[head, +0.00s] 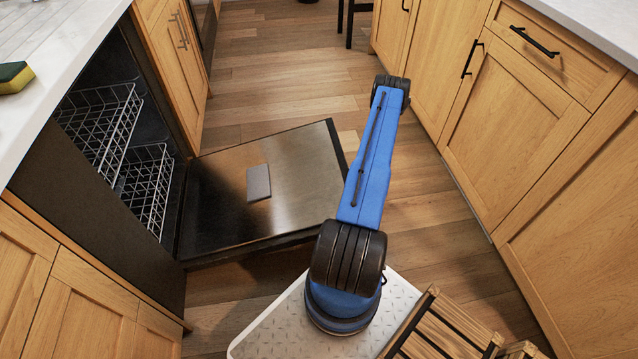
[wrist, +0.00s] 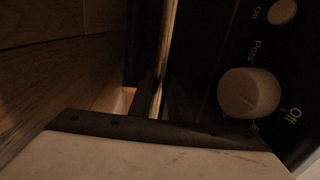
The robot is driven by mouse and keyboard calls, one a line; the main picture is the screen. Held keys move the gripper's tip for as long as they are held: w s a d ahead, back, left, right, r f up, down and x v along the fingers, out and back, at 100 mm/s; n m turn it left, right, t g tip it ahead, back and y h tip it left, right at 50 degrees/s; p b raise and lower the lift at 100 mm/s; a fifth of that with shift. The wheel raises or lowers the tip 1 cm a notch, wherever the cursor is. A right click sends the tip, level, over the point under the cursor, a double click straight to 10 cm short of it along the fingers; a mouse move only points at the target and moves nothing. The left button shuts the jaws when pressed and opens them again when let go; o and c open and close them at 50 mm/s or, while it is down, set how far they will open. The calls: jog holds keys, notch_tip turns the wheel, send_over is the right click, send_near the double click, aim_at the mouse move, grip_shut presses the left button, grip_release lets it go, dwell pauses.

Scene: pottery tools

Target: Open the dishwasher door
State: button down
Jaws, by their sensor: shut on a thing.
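The dishwasher (head: 85,190) is on the left under the counter. Its door (head: 225,205) is swung down, roughly level, with its shiny inner face and a small grey panel upward. My arm reaches past the door's right edge, and my gripper is hidden in the head view. In the wrist view, my gripper (wrist: 158,98) is shut on a pale metal bar, the door handle (wrist: 168,45). The dark front of the door (wrist: 205,60), with a round knob (wrist: 249,93) and a smaller button, lies to the right of the bar. The fingertips are dark and partly hidden.
Two wire racks (head: 102,125) sit inside the dishwasher. Wooden cabinets (head: 515,125) line the right side. A sponge (head: 14,77) lies on the left counter. A slatted wooden thing (head: 445,325) is at the bottom right. Wood floor (head: 270,65) is clear beyond the door.

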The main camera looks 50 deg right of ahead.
jog(key=c, duration=1.6)
grip_release()
jog(key=shift+c, duration=0.2)
jog(key=shift+d, duration=0.1)
jog(key=v, duration=1.7)
jog(key=shift+s+d+f, duration=0.1)
jog(key=shift+s, duration=0.05)
